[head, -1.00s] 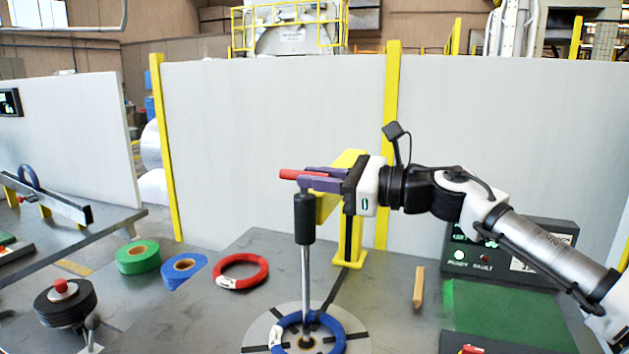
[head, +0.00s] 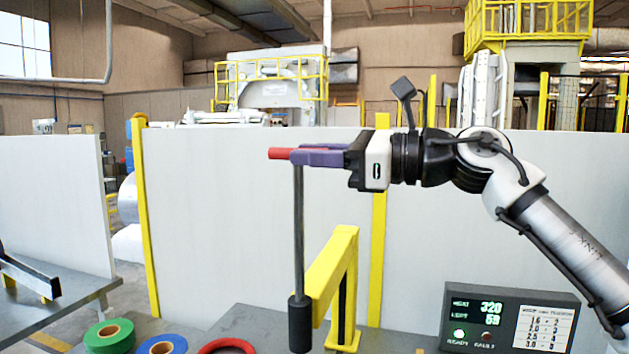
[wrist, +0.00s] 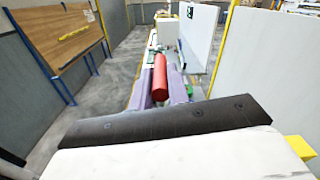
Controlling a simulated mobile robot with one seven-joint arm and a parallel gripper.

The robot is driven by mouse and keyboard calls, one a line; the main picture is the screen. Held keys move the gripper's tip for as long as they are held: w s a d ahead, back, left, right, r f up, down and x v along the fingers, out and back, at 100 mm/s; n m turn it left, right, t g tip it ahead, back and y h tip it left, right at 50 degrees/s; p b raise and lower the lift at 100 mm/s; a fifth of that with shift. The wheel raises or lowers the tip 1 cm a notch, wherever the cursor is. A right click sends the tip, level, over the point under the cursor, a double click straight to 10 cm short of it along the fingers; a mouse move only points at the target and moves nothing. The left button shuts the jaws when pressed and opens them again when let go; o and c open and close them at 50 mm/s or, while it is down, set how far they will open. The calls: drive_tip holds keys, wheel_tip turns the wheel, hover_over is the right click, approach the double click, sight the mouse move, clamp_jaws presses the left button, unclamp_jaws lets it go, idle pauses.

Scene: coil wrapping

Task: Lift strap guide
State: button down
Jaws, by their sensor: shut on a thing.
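The strap guide shows in the head view as a red handle (head: 279,153) on top of an upright grey rod (head: 299,230). The rod runs down into a black sleeve (head: 299,311) beside the arm of a yellow stand (head: 335,265). My gripper (head: 305,156), with purple fingers, is shut on the red handle, well above the sleeve. In the wrist view the red handle (wrist: 160,78) lies between the purple fingers (wrist: 176,86).
A green roll (head: 108,335), a blue roll (head: 162,346) and a red ring (head: 227,346) lie along the table at the bottom left. A control box with a lit display (head: 510,318) stands at the right. White panels (head: 230,220) stand behind. The air around the gripper is clear.

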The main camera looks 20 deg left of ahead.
drive_tip(key=shift+w+d+r+p, duration=0.1)
drive_tip(key=shift+r+p, duration=0.4)
drive_tip(key=shift+r, duration=1.2)
drive_tip(key=c, duration=1.4)
unclamp_jaws()
drive_tip(key=shift+o, duration=0.2)
drive_tip(key=shift+f, duration=0.1)
drive_tip(key=shift+d+f, duration=0.1)
drive_tip(key=shift+d, duration=0.3)
drive_tip(key=d+b, duration=0.3)
drive_tip(key=d, duration=1)
drive_tip(key=shift+s, duration=0.25)
